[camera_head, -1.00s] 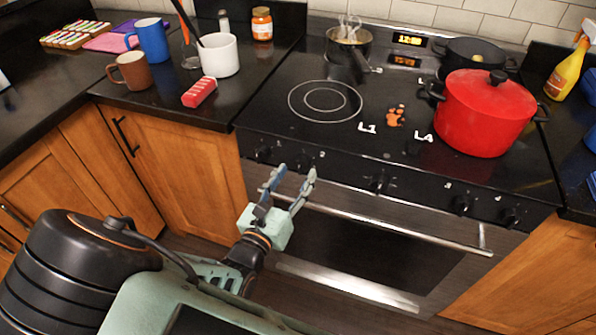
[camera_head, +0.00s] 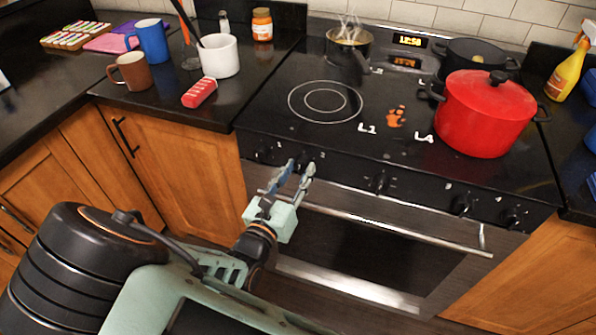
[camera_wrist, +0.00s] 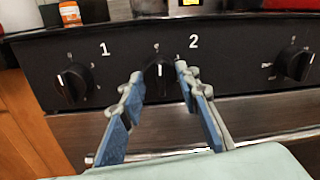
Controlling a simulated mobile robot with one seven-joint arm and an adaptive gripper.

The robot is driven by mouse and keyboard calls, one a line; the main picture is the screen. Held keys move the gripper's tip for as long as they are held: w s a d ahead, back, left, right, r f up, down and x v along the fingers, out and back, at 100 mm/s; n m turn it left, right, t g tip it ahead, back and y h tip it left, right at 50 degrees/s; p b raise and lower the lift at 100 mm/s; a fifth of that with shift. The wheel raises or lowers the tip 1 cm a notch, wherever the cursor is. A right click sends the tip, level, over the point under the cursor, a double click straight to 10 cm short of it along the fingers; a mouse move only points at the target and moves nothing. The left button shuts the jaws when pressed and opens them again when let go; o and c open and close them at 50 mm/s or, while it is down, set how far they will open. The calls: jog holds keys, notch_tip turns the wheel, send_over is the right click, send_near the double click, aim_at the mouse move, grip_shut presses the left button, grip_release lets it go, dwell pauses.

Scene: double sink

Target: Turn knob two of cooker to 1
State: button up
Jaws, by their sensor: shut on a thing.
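The cooker's front panel (camera_wrist: 120,90) shows several round black knobs. Knob two (camera_wrist: 159,78) is beside the white "2" in the wrist view, and its white mark points roughly straight up. A small mark sits above it, and small digits to its right are partly hidden by a finger. My gripper (camera_wrist: 161,80) has one blue-and-grey finger on each side of knob two and is shut on it. In the head view my gripper (camera_head: 298,166) is at the panel's left part, its fingertips at the knob, which they largely hide.
Knob one (camera_wrist: 73,84) is to the left and another knob (camera_wrist: 296,63) to the right. The oven handle (camera_head: 390,228) runs below the panel. A red pot (camera_head: 484,115) and a steaming saucepan (camera_head: 348,45) stand on the cooktop.

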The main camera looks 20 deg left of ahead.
jog(key=shift+m, duration=0.4)
jog(key=m, duration=0.2)
jog(key=shift+m, duration=0.4)
jog(key=m+b, duration=0.1)
jog(key=m, duration=0.1)
jog(key=shift+m, duration=0.3)
jog(key=m+b, duration=0.2)
jog(key=m, duration=0.1)
jog(key=shift+g, duration=0.3)
jog(key=shift+m+b, duration=1.1)
jog(key=shift+r+y, duration=0.15)
jog(key=shift+y, duration=0.25)
jog(key=o, duration=1.2)
jog(key=shift+c, duration=0.2)
